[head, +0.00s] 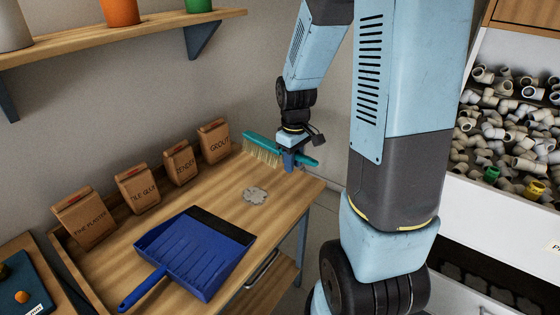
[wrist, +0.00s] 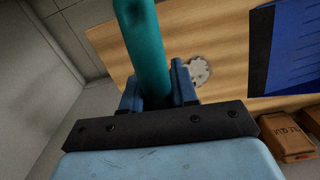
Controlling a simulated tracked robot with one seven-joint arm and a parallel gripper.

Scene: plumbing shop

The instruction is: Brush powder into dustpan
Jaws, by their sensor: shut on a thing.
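My gripper (head: 292,160) is shut on the teal handle of a brush (head: 262,143). The brush is at the far right end of the wooden bench, its pale bristles pointing down; I cannot tell whether they touch the top. In the wrist view, the teal handle (wrist: 142,45) runs between the blue fingers. A small patch of grey-white powder (head: 255,195) lies on the bench between the brush and the blue dustpan (head: 188,250). The powder also shows in the wrist view (wrist: 198,71). The dustpan lies flat, its dark lip toward the powder and its handle toward the front left.
Several brown paper bags (head: 84,217) stand along the back edge of the bench (head: 225,215). A wall shelf (head: 120,35) hangs above. Bins of pipe fittings (head: 510,125) are at the right. The bench is bare around the powder.

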